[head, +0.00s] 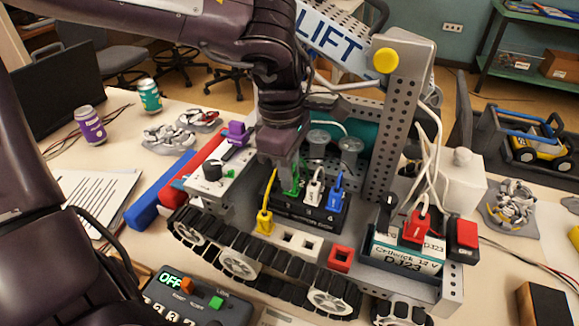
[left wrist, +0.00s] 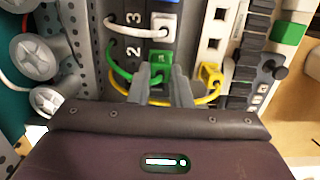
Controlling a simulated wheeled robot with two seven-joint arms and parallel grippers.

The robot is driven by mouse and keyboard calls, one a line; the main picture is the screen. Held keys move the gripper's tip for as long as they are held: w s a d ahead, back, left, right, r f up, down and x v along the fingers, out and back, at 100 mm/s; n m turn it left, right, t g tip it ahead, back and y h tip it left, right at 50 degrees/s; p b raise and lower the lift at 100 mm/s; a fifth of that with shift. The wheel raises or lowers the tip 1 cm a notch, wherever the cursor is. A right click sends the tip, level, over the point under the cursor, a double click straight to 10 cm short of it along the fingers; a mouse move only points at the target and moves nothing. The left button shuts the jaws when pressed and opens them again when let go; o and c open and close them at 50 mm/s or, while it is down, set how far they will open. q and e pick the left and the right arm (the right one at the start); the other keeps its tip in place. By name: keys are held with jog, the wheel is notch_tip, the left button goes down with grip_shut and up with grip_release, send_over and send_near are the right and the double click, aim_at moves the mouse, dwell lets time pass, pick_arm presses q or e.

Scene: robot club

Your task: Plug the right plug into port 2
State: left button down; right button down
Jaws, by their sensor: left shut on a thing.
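My left gripper (head: 288,180) points down, shut on the green plug (head: 293,184). The green plug is in line with the white plug (head: 313,190) and blue plug (head: 336,192) on the dark port box (head: 290,212). In the left wrist view the fingers (left wrist: 163,88) straddle the green plug (left wrist: 160,57), level with the label 2; the white plug (left wrist: 162,25) is beside the label 3. I cannot tell whether the green plug is fully seated. The yellow plug (head: 265,221) sits in the pale socket strip (head: 298,243). My right gripper is not seen.
Empty sockets show in the strip, with a red-rimmed one (head: 341,258) at its right end. A battery (head: 400,252) with a red connector (head: 416,228) stands at the right. A perforated upright (head: 400,130) rises behind. A control box reading OFF (head: 190,300) lies in front.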

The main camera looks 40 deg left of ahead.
pick_arm(q)
jog(key=shift+f, duration=0.35)
dwell(0.6)
jog(key=shift+s, duration=0.1)
dwell(0.5)
jog(key=c, duration=1.3)
grip_release()
jog(key=shift+f, duration=0.1)
jog(key=shift+o, duration=0.2)
jog(key=shift+r, duration=0.2)
jog(key=shift+r+p, duration=1.9)
jog(key=shift+r, duration=0.1)
jog(key=shift+w+d+r+p, duration=0.15)
jog(key=shift+w+r+p, duration=0.4)
jog(key=shift+r+p, duration=0.4)
jog(key=shift+w, duration=0.1)
